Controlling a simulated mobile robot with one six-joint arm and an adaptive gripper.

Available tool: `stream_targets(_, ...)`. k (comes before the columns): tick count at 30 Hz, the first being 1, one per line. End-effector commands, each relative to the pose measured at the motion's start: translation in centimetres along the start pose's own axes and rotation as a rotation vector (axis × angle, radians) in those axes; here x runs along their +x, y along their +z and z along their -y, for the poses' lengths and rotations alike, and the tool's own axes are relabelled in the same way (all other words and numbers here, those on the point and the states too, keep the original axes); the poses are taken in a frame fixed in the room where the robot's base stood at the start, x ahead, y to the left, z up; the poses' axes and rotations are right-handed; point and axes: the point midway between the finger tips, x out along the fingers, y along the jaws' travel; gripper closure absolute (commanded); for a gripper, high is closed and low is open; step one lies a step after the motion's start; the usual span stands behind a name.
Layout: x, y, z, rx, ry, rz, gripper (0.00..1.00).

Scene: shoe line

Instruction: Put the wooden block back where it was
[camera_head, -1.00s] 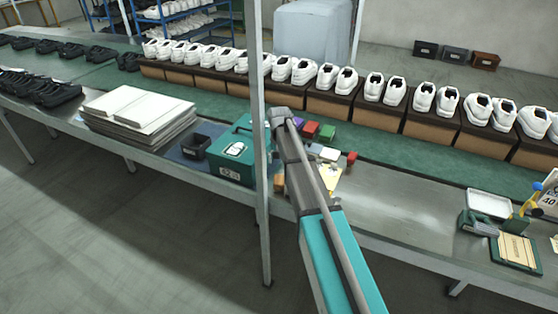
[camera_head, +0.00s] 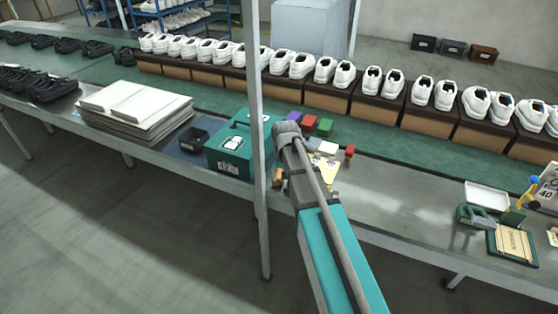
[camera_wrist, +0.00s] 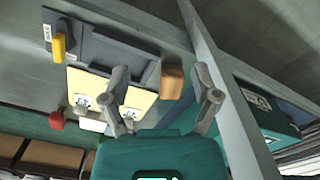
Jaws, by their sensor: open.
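The wooden block (camera_head: 278,177) is a small orange-brown piece at the table's front side, just right of the upright post and partly behind my arm. In the wrist view the wooden block (camera_wrist: 172,83) shows between my two spread fingers, nearer the right one. My gripper (camera_wrist: 160,76) is open. I cannot tell whether the block lies between the fingertips or beyond them, and I see no clear contact. In the head view my arm hides the gripper. A cream card (camera_wrist: 135,98) with printed marks lies beside the block, partly behind the left finger.
A grey upright post (camera_head: 258,110) stands close left of my arm, with a teal box (camera_head: 230,155) behind it. Small purple, red and green boxes (camera_head: 325,126) and a red block (camera_head: 350,151) lie nearby.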

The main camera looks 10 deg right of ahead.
Motion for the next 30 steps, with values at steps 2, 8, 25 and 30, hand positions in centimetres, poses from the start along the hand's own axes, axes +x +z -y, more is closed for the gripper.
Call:
stream_targets(2, 0.1, 5.0, -0.7, -0.028, 0.0, -0.002, 0.21)
stream_targets(8, 0.1, 12.8, -1.7, -0.094, 0.001, -0.007, 0.21)
stream_targets(25, 0.2, 16.6, -2.2, -0.135, 0.002, -0.011, 0.21)
stream_targets(30, -0.8, 16.6, -2.2, -0.135, 0.002, -0.01, 0.21)
